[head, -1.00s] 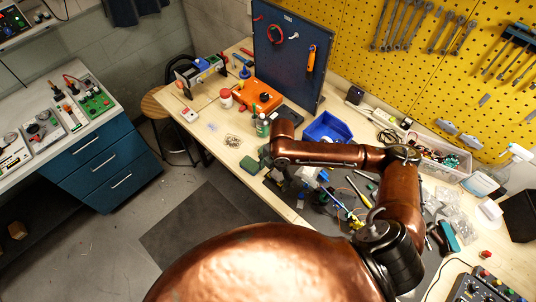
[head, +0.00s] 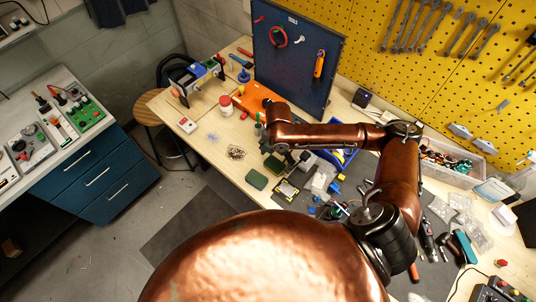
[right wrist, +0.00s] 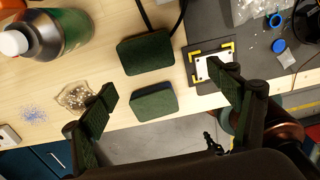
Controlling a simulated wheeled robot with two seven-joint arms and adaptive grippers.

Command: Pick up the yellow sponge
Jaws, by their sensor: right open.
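Two dark green pads, which may be sponges with their green side up, lie on the wooden bench; I see no clearly yellow face. In the head view the nearer pad (head: 256,178) lies by the bench's front edge and the farther pad (head: 274,163) lies beside my gripper. In the right wrist view the upper pad (right wrist: 146,53) and the lower pad (right wrist: 154,101) lie apart. My right gripper (right wrist: 160,86) is open and empty, its fingers spread on either side of the lower pad in the picture. In the head view it is partly hidden by its arm. My left gripper is out of view.
A bottle (right wrist: 50,30) and a clear bag of small parts (right wrist: 75,96) lie left of the pads in the wrist view. A yellow-cornered card (right wrist: 214,66) lies right on the dark mat. A blue bin (head: 345,155) stands behind my arm.

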